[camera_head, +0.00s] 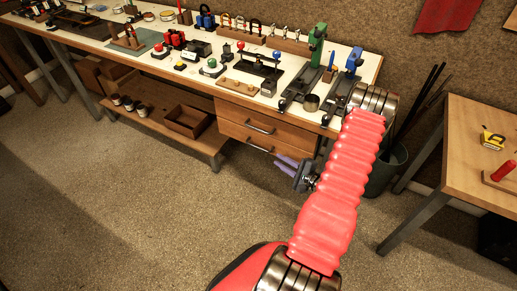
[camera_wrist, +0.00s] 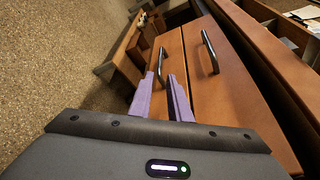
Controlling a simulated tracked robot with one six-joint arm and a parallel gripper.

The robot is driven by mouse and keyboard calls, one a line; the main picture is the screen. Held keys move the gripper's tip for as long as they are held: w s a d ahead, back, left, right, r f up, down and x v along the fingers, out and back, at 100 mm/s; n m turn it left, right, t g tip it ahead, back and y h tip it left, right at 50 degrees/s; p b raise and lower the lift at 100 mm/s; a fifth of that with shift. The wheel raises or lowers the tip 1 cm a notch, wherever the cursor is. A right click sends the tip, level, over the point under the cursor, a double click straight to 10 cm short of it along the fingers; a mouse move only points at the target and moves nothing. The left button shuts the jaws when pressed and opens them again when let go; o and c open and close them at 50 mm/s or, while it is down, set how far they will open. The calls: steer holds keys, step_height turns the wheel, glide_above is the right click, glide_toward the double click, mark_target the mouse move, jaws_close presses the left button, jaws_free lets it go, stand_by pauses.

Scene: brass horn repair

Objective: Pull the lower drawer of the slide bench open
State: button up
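The slide bench (camera_head: 225,84) has two stacked wooden drawers under its right part. The lower drawer (camera_head: 236,135) has a dark bar handle (camera_head: 260,149), and its front looks flush with the upper drawer (camera_head: 288,130). In the wrist view the lower drawer's handle (camera_wrist: 162,62) is left of the upper handle (camera_wrist: 210,52). My gripper (camera_head: 281,160) has purple fingers, spread apart, at the right part of the lower drawer front. In the wrist view my gripper (camera_wrist: 161,78) has the near end of the lower handle between its fingertips; contact cannot be told.
A low shelf (camera_head: 160,115) with an open wooden box (camera_head: 186,121) is left of the drawers. A bin with rods (camera_head: 385,172) and another table (camera_head: 470,150) stand at right. The floor (camera_head: 130,215) in front of the drawers is clear.

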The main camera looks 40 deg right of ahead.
mark_target(259, 148)
steer(key=shift+w, duration=0.15)
steer(key=x, duration=1.3)
steer(key=shift+w+a+f, duration=0.1)
steer(key=shift+w+f, duration=0.05)
steer(key=shift+w, duration=0.15)
jaws_close()
